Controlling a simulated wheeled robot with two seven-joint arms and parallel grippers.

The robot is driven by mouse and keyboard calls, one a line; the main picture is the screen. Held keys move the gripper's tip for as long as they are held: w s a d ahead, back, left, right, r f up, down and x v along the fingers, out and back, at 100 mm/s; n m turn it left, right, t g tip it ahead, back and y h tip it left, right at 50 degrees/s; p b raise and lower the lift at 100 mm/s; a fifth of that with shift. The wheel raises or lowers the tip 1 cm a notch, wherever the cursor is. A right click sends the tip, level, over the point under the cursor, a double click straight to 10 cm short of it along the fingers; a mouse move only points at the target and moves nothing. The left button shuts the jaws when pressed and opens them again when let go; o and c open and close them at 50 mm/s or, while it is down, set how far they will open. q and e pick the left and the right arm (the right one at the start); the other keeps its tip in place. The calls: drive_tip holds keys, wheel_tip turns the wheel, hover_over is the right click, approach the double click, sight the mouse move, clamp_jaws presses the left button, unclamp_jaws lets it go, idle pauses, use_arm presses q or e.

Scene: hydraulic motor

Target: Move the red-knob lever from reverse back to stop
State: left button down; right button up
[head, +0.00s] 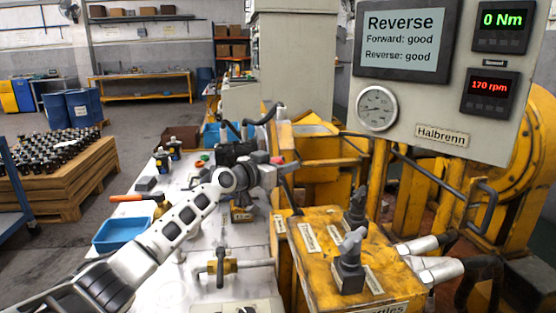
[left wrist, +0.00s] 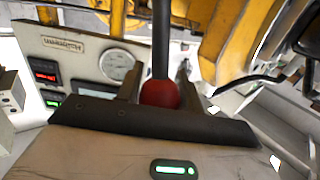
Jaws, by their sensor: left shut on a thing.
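The red knob (left wrist: 160,94) shows in the left wrist view, between the two fingers of my left gripper (left wrist: 158,92), which is shut on it. A dark lever rod (left wrist: 161,40) runs from the knob to the top of that view. In the head view my left gripper (head: 287,167) is beside the yellow machine, with a little red of the knob (head: 277,160) showing at it; most of the lever is hidden there. The screen (head: 405,40) reads "Reverse", with "Forward: good" and "Reverse: good" below. My right gripper is not in view.
The torque display (head: 501,20) reads 0 Nm and the speed display (head: 490,87) 170 rpm. A blue tray (head: 122,234) and a valve (head: 221,266) are on the bench.

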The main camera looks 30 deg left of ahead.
use_arm(q)
drive_tip(key=w+d+g+p, duration=0.1)
drive_tip(key=w+d+m+g+y+p, duration=0.1)
drive_tip(key=d+p, duration=0.1)
drive_tip(key=w+d+m+p, duration=0.1)
drive_tip(key=p, duration=0.1)
drive_tip(key=shift+w+d+r+g+y, duration=0.25)
drive_tip(key=shift+d+g+y, duration=0.05)
drive_tip(key=shift+g+y, duration=0.1)
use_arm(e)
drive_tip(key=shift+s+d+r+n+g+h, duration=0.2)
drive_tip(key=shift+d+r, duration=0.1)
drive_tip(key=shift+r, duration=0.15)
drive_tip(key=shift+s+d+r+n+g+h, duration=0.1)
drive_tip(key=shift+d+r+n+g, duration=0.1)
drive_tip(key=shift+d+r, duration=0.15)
use_arm(q)
drive_tip(key=c, duration=0.9)
unclamp_jaws()
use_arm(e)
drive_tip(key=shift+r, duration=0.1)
